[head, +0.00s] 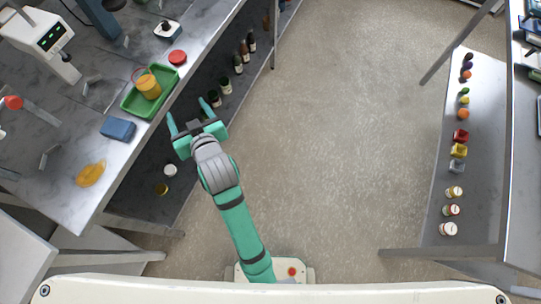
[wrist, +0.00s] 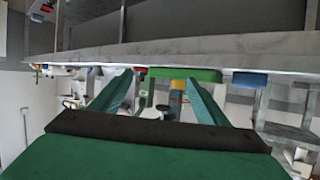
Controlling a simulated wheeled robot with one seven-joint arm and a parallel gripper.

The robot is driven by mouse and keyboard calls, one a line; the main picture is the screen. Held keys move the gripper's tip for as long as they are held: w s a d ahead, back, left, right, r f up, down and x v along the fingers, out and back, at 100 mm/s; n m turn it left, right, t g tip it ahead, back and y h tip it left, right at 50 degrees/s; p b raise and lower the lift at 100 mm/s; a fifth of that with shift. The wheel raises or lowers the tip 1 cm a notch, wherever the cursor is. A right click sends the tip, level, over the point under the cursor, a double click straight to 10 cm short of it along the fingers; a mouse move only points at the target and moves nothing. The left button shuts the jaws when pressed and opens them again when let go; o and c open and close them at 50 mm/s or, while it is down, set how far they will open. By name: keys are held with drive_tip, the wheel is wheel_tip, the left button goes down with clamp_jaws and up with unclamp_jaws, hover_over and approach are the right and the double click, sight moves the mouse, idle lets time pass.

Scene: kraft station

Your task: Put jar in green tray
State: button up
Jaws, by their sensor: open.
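The jar (head: 149,87), clear with orange-yellow contents, stands within the green tray (head: 131,106) on the marble counter in the head view. My gripper (head: 187,117) is open and empty, just off the counter's edge, to the lower right of the tray and apart from it. In the wrist view, the green tray (wrist: 158,73) shows ahead between the open fingers of my gripper (wrist: 160,85). The yellow lower part of the jar (wrist: 177,86) shows beside it, partly hidden by a finger; the picture looks upside down.
A blue block (head: 118,128), a yellow spill (head: 90,173) and a round red lid-like thing (head: 177,57) lie on the counter near the tray. Bottles (head: 225,85) stand on a shelf below. A shelf (head: 435,190) with small items is at right. The floor between is clear.

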drive_tip(key=s+d+f+m+t+h, duration=0.1)
drive_tip(key=s+d+f+m+h, duration=0.1)
drive_tip(key=s+d+f, duration=0.5)
drive_tip(key=s+d+f+m+t+h, duration=0.15)
drive_tip(key=s+d, duration=0.25)
drive_tip(key=d, duration=0.5)
drive_tip(key=s+d+m+h, duration=0.1)
drive_tip(key=s+d, duration=0.3)
drive_tip(key=s, duration=0.4)
drive_tip(key=s+d+r+m+t+h, duration=0.1)
drive_tip(key=s+d+h, duration=0.2)
drive_tip(key=s, duration=0.5)
drive_tip(key=shift+s+d+r, duration=0.25)
drive_tip(key=shift+s+d, duration=0.15)
drive_tip(key=shift+d, duration=0.05)
drive_tip(key=shift+w, duration=0.1)
